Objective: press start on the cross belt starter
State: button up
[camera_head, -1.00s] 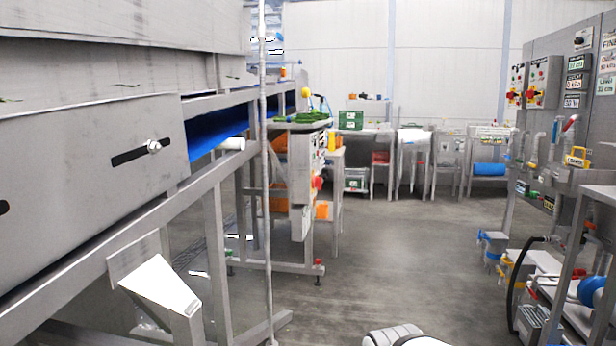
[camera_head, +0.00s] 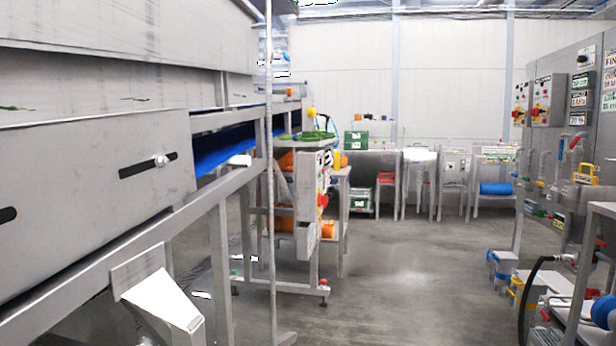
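A grey control box (camera_head: 311,180) with small dark, white and red parts stands at the end of the cross belt frame, left of the picture's middle. It is seen at a steep angle, and its buttons are too small to read. A red knob (camera_head: 323,200) sticks out on its right side. I cannot tell which part is the start button. Greens (camera_head: 312,135) lie on a surface just above the box. My gripper is not in this view.
A long steel conveyor (camera_head: 90,170) with a blue belt (camera_head: 222,148) fills the left side. A thin upright pole (camera_head: 269,200) stands before it. Panels with valves and hoses (camera_head: 560,150) line the right. Open grey floor (camera_head: 410,270) lies between. Tables (camera_head: 420,160) stand at the back.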

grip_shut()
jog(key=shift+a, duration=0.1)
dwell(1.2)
